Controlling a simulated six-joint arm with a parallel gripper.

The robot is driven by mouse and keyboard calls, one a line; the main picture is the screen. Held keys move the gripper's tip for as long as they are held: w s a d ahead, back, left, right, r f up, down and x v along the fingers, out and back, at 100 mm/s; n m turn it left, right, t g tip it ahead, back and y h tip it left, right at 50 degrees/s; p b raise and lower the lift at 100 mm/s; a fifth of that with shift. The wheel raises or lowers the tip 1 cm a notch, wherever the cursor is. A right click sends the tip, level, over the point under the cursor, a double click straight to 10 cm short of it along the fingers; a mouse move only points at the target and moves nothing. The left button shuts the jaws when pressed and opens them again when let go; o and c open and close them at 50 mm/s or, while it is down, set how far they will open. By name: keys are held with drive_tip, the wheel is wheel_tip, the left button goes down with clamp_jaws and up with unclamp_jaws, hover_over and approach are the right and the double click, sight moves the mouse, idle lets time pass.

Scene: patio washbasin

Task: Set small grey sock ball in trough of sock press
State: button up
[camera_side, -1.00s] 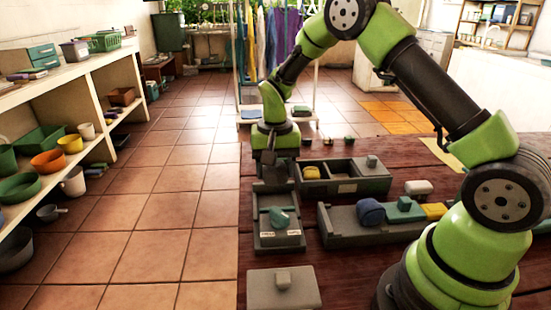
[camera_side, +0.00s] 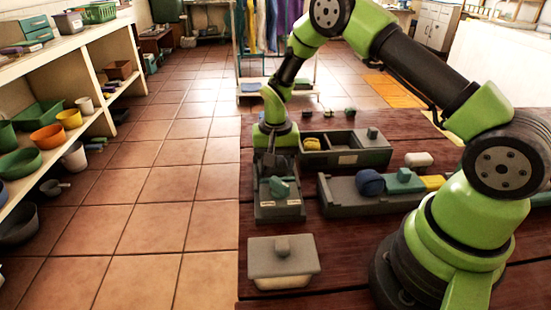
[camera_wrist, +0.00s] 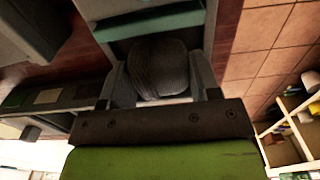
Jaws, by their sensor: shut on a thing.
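My gripper (camera_side: 267,162) points down over the back end of the sock press (camera_side: 278,212), a narrow grey box with a teal block (camera_side: 280,187) on it. In the wrist view, the small grey sock ball (camera_wrist: 160,68), ribbed and dark, sits between my two fingers (camera_wrist: 160,88), which are shut on it. The ball is at or just above the trough, between the press's grey side walls and beside the teal block (camera_wrist: 150,22). I cannot tell whether it touches the trough floor. The side view hides the ball.
A grey bin with a yellow ball (camera_side: 345,148) stands behind to the right. A long grey tray (camera_side: 375,206) with a blue ball, a teal block and a yellow piece lies right of the press. A grey lidded box (camera_side: 283,264) stands in front. The table's left edge is close.

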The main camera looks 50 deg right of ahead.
idle(0.4)
drive_tip(key=o, duration=1)
wheel_tip(320, 180, up, 11)
drive_tip(key=shift+a+f, duration=0.1)
drive_tip(key=shift+f, duration=0.1)
drive_tip(key=s+a+r+n+t, duration=0.25)
drive_tip(key=s+r, duration=0.25)
drive_tip(key=r, duration=0.6)
drive_tip(key=s+a+r+n+t+y, duration=0.1)
drive_tip(key=s+a+r+t, duration=0.1)
drive_tip(key=s, duration=0.6)
drive_tip(key=s+a+r+n+t+y, duration=0.1)
drive_tip(key=s+a+r+t, duration=0.1)
drive_tip(key=s, duration=0.6)
wheel_tip(320, 180, up, 2)
drive_tip(key=shift+s+a+r+n+t, duration=0.15)
drive_tip(key=shift+s+a+n+t, duration=0.2)
drive_tip(key=shift+a, duration=0.15)
